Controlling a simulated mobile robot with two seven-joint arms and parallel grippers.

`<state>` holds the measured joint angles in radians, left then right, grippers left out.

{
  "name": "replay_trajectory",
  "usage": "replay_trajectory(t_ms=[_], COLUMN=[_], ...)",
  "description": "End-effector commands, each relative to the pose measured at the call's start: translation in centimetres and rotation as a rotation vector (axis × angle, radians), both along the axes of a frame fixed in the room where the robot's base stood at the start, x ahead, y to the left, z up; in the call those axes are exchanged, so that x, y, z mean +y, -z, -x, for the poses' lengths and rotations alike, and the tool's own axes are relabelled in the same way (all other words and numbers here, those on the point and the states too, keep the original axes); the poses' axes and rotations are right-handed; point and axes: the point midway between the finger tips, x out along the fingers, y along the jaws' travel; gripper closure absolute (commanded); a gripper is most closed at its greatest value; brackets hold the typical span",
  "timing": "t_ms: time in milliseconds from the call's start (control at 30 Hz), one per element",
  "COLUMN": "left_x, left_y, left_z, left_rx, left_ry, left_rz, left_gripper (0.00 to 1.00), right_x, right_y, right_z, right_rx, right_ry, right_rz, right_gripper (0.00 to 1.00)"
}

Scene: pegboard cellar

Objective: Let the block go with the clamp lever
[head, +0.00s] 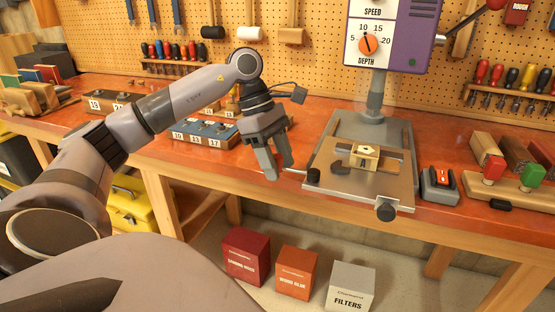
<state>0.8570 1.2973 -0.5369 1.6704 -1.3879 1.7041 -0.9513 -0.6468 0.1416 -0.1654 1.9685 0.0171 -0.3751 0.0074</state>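A pale wooden block (370,165) with a dark mark on top sits on the flat work plate (325,189) of the drill press. My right gripper is out of view.
The drill press head (388,35) rises behind the plate. A dark round knob (386,212) sticks out at the plate's front. A small grey box with a red switch (440,184) stands to the right. A blue numbered case (208,131) lies left of my gripper.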

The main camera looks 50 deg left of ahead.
Motion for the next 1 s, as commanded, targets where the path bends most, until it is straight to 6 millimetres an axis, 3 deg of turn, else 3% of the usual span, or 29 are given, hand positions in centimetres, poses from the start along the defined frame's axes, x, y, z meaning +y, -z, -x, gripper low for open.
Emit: replay_trajectory(t_ms=[167,600,1000], left_x=[0.2,2.5,2.6], left_y=[-0.6,-6.3,-6.6], left_z=[0.0,0.7,0.8], left_rx=[-0.002,-0.002,0.0], left_ry=[0.001,-0.002,0.0], left_rz=[0.001,0.002,0.0], left_gripper=[0.52,0.52,0.52], right_x=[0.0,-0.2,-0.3], right_y=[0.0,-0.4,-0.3], right_z=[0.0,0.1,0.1], right_rx=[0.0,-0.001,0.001], right_ry=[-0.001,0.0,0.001], right_rz=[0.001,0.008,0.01], right_gripper=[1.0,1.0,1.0])
